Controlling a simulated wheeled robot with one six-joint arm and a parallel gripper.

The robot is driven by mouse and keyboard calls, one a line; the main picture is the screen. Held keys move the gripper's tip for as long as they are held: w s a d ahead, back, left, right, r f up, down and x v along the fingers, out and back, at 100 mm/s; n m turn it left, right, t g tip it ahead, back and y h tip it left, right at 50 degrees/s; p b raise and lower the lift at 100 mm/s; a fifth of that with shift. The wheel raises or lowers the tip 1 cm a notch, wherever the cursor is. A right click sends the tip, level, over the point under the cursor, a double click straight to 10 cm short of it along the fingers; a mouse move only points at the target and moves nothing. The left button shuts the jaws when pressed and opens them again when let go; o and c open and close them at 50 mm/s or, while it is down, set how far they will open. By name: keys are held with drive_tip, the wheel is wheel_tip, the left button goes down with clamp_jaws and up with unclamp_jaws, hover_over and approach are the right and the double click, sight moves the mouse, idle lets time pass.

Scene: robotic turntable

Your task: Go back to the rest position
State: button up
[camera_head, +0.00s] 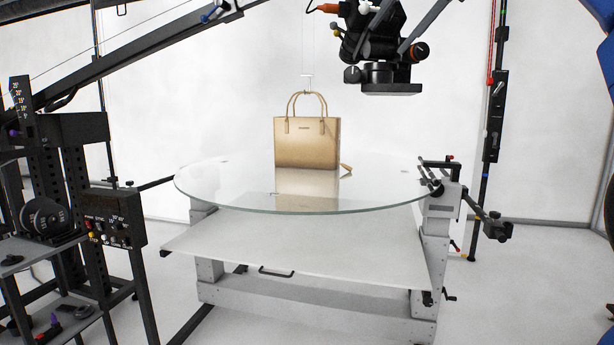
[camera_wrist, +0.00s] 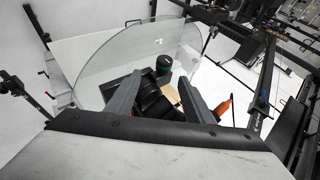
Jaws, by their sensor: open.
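My gripper (camera_wrist: 160,78) shows in the wrist view with its two grey fingers spread apart. It is open, and nothing is clasped in it. A black camera rig (camera_wrist: 150,103) shows between and beyond the fingers; how far off it is, I cannot tell. The gripper is not visible in the head view. There, blue parts of my arm show at the right edge.
A tan handbag (camera_head: 307,143) stands upright on the round glass turntable (camera_head: 225,185). The black camera rig (camera_head: 385,50) hangs above right of it. A black control stand (camera_head: 115,228) is at left. A dark pole (camera_head: 490,130) stands at right. Floor is clear at lower right.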

drive_tip(key=s+d+f+n+h, duration=0.1)
drive_tip(key=s+f, duration=0.6)
drive_tip(key=f, duration=1.3)
drive_tip(key=s+d+f+n+g+h, duration=0.1)
drive_tip(key=s+d+f, duration=0.4)
drive_tip(key=f, duration=1.6)
drive_tip(key=s+d+f+n+g+h, duration=0.1)
drive_tip(key=s+d+f+n+h, duration=0.2)
drive_tip(key=s+f, duration=0.8)
wheel_tip(320, 180, down, 10)
drive_tip(key=shift+s+d+f+h, duration=0.1)
drive_tip(key=shift+s+d+h, duration=0.1)
drive_tip(key=shift+h, duration=0.2)
drive_tip(key=shift+a, duration=0.1)
